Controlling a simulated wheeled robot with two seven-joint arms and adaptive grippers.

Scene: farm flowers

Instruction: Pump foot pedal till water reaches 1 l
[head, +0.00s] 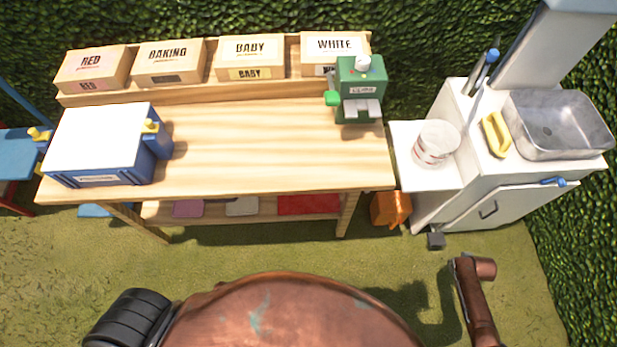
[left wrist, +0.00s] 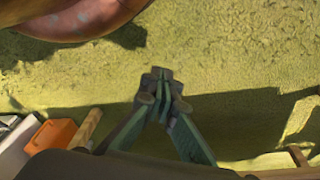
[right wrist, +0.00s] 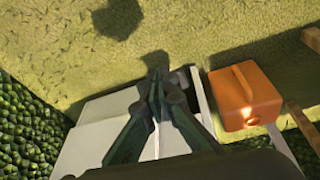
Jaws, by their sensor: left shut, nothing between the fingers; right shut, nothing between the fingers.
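A small dark foot pedal (head: 436,241) sits on the grass at the foot of the white sink unit (head: 480,190). A white cup with red markings (head: 436,143) stands on the unit's left shelf. Its water level cannot be made out. My left gripper (left wrist: 160,80) is shut and empty above the grass in the left wrist view. My right gripper (right wrist: 157,78) is shut and empty in the right wrist view, above the grass beside the sink unit. It may hide the pedal there. Neither gripper shows in the head view.
A metal basin (head: 560,125) and a yellow item (head: 496,134) are on the sink unit. An orange container (head: 390,208) stands on the grass left of the unit. A wooden table (head: 240,150) carries a blue-and-white box (head: 100,145) and a green machine (head: 360,90). Open grass lies in front.

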